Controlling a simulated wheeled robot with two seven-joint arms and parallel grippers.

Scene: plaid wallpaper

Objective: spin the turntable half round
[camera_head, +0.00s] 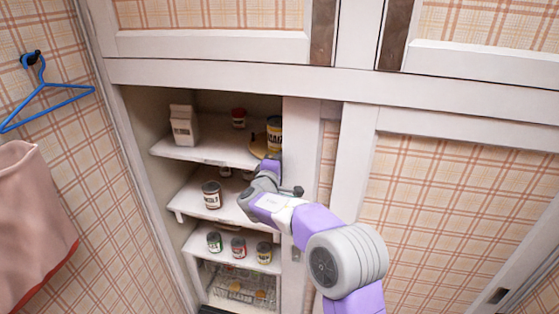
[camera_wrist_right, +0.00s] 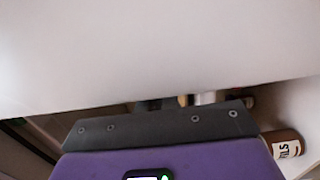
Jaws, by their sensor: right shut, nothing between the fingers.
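The turntable (camera_head: 257,146) shows as a tan, wooden-looking disc at the right of the cupboard's top shelf. A tall dark can with a yellow label (camera_head: 274,134) stands at its right side. My arm and the cupboard frame hide much of the disc. My right gripper (camera_head: 270,164) is shut and empty, just below and in front of the turntable at the shelf's front edge. I cannot tell whether it touches the disc. In the right wrist view, a pale board covers the upper part and the fingertips are hard to make out. My left gripper is out of view.
A white carton (camera_head: 184,125) and a red-lidded jar (camera_head: 239,118) stand on the top shelf (camera_head: 205,151). The cupboard's upright (camera_head: 294,130) is close beside my right arm.

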